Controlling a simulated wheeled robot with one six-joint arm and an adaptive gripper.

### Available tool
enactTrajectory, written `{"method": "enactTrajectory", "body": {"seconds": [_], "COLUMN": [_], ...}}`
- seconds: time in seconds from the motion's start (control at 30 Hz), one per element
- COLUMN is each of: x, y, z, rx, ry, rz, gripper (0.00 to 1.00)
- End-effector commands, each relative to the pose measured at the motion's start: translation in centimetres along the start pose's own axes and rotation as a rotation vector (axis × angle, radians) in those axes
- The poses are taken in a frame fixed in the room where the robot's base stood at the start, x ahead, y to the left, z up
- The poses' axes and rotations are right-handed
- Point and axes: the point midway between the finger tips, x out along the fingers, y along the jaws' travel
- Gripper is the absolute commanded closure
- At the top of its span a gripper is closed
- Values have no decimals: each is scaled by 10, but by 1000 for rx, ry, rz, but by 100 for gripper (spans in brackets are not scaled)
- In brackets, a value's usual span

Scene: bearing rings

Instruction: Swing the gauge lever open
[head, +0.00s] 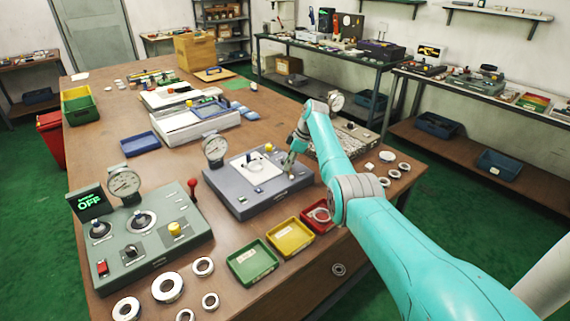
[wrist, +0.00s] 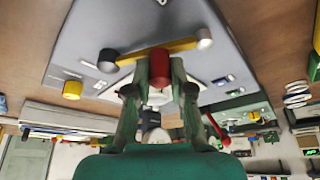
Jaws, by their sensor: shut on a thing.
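The grey gauge station (head: 240,190) stands mid-table in the head view, with a round dial gauge (head: 214,148) at its back left corner. My gripper (head: 292,158) is low over its right side. In the wrist view, a yellow bar (wrist: 180,47), which looks like the gauge lever, lies across the grey plate (wrist: 120,20). It has a dark end at left and a pale end at right. My gripper (wrist: 158,85) is shut on a red knob (wrist: 159,66) at the bar. The fingers hide part of the knob, and the lever is not clear in the head view.
A yellow knob (wrist: 72,90) is on the plate beside the bar. Green (head: 252,262), yellow (head: 290,237) and red (head: 318,216) trays line the table's front. A green control panel (head: 140,235) with a red-knobbed lever (head: 192,186) stands left. Metal rings (head: 167,287) lie in front of it.

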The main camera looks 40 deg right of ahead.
Motion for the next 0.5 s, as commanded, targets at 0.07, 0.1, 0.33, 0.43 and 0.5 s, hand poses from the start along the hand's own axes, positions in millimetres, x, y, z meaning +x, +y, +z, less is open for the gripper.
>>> {"method": "enactTrajectory", "body": {"seconds": [0.07, 0.1, 0.33, 0.43, 0.5], "x": [0, 0, 0, -1, -1], "y": [0, 0, 1, 1, 1], "z": [1, 1, 3, 4, 4], "rx": [-23, -34, -73, -79, -80], "ry": [1, 1, 1, 1, 1], "rz": [-13, -17, -34, -35, -36], "gripper": [100, 100, 100, 100, 100]}}
